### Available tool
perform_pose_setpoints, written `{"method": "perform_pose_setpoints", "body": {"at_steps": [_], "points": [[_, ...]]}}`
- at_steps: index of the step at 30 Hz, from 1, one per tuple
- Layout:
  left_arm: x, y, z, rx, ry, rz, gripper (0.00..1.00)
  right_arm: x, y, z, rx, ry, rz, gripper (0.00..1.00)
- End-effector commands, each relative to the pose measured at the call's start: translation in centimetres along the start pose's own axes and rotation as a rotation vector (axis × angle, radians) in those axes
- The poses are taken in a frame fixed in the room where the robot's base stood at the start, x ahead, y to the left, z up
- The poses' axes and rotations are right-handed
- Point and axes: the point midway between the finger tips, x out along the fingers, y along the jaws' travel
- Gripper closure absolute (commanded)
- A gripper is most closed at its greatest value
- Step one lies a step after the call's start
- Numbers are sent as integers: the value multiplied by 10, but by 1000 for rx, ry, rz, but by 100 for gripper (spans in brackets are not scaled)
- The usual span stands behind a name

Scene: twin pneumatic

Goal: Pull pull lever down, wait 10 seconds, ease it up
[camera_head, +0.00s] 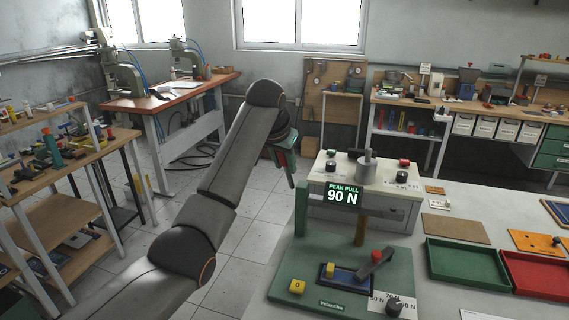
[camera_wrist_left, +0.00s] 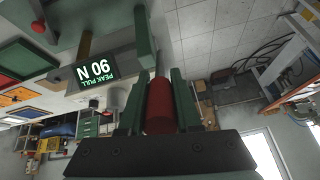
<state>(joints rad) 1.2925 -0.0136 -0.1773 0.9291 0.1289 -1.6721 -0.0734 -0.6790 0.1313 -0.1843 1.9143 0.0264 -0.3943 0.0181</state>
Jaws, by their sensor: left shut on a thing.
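My left gripper (camera_head: 287,157) is at the end of my raised left arm, left of the bench fixture. In the left wrist view, its green fingers (camera_wrist_left: 160,100) are shut on a red cylindrical grip (camera_wrist_left: 160,106), which looks like the pull lever's handle. The lever's link to the fixture is hidden. A display (camera_head: 342,195) reads "PEAK PULL 90 N" and also shows upside down in the left wrist view (camera_wrist_left: 100,70). A green post (camera_head: 301,208) rises from a green base (camera_head: 285,270) beside it. My right gripper is not in view.
A cabinet (camera_head: 400,212) with a cylinder stands behind. Green (camera_head: 431,268) and red (camera_head: 508,272) trays lie right. Floor left of the bench is clear.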

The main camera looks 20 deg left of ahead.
Motion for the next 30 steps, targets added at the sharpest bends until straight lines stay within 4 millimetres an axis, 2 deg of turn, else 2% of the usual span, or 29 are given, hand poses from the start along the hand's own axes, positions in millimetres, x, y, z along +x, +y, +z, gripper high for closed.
{"method": "perform_pose_setpoints", "body": {"at_steps": [5, 6, 13, 23, 26, 30], "points": [[1, 0, 1, 0, -3, 1, 100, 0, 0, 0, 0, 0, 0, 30], [1, 0, 1, 0, -3, 1, 64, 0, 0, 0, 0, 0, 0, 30], [1, 0, 1, 0, -1, 0, 38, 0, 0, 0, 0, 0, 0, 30], [-4, 0, 0, 0, 3, 0, 38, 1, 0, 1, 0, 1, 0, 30], [-14, 0, 0, 0, 5, -1, 38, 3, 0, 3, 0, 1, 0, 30], [-42, 0, 0, 0, 7, -1, 38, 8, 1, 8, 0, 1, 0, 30]]}}
